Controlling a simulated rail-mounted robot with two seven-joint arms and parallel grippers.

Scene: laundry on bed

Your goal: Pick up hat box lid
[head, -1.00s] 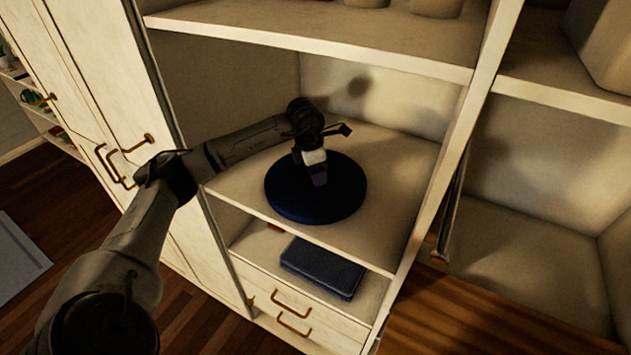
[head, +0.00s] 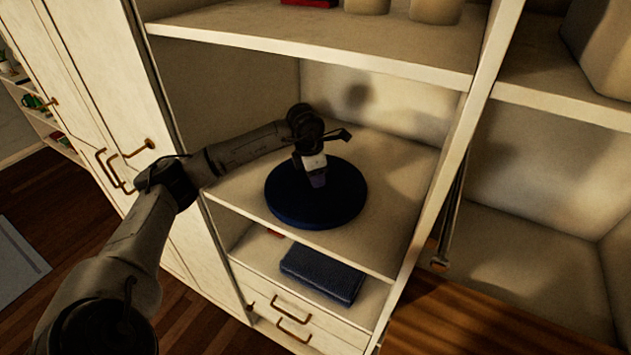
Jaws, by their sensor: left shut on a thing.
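The hat box lid (head: 335,205) is a round, dark blue disc in the middle compartment of the open wardrobe. The fingertips are dark against the lid, so the exact contact is hard to see. I cannot tell whether the lid rests on the shelf or is slightly above it. My right gripper is not in view.
The shelf (head: 395,235) has bare room right of the lid. An upper shelf (head: 330,45) hangs above my arm. A dark blue box (head: 322,272) lies in the compartment below, over drawers (head: 290,315). A wardrobe divider (head: 450,160) stands to the right.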

